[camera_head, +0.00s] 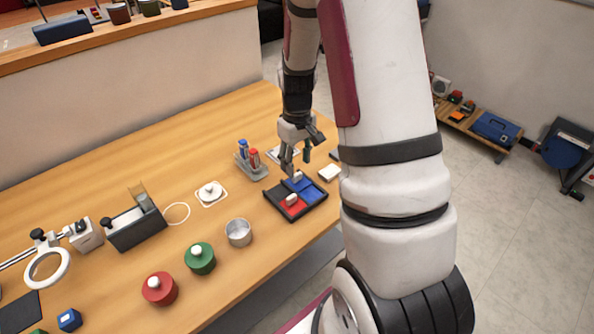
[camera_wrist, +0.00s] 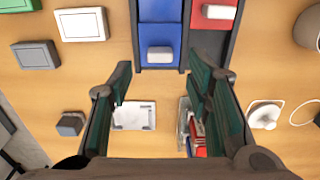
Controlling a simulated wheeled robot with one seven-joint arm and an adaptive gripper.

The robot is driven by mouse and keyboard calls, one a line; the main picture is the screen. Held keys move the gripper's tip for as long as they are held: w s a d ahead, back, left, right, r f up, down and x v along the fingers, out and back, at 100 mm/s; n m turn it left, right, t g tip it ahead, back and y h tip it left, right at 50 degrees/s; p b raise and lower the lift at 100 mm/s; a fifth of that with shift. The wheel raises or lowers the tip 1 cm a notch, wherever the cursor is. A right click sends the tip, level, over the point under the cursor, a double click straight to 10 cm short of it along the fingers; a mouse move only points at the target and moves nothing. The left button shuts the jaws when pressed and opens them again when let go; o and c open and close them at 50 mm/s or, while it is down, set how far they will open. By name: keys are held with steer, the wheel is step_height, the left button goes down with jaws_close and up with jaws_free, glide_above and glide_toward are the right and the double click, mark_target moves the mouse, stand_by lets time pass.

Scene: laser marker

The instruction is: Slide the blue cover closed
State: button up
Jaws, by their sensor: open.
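A dark two-lane tray (camera_head: 283,213) lies near the table's front edge. Its blue cover (camera_head: 298,184) has a white handle (camera_head: 297,176); another blue area (camera_head: 314,193) continues along the same lane. The red cover (camera_head: 290,209) with its white handle is in the neighbouring lane. In the wrist view the blue cover (camera_wrist: 160,36) and its handle (camera_wrist: 160,54) lie ahead, between the fingers' lines. My gripper (camera_head: 297,164) is open and empty, above the blue handle. Its fingertips (camera_wrist: 160,70) are spread on either side, with no visible contact.
A holder with red and blue items (camera_head: 250,165) stands left of the gripper. A white block (camera_head: 329,172) lies right of the tray.

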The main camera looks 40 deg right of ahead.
mark_target(297, 174)
steer(key=shift+f, duration=2.15)
